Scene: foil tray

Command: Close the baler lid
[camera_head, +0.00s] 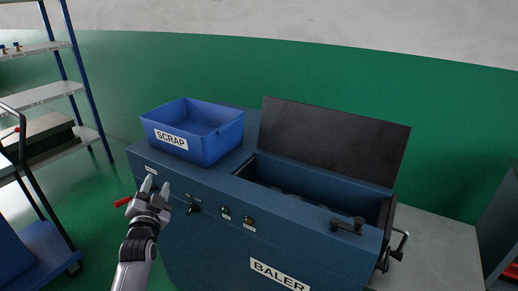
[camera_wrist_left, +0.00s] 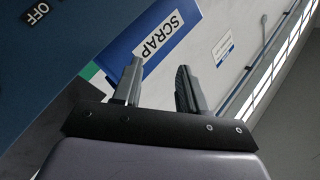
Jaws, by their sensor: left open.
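The baler (camera_head: 225,228) is a dark blue machine in the middle of the head view. Its dark lid (camera_head: 335,138) stands raised, leaning back behind the open chamber (camera_head: 300,190). A black latch handle (camera_head: 347,226) sits on the front rim at the right. My left gripper (camera_head: 156,186) is open and empty in front of the baler's front panel, at the left end, close to the red lever (camera_head: 122,202). In the left wrist view the open fingers (camera_wrist_left: 158,88) show with nothing between them. I do not see my right gripper.
A blue bin labelled SCRAP (camera_head: 205,130) stands on the baler's left top, beside the chamber; it also shows in the left wrist view (camera_wrist_left: 128,38). A crank (camera_head: 397,246) sticks out at the right side. Shelves (camera_head: 45,95) and a trolley (camera_head: 35,215) stand at the left.

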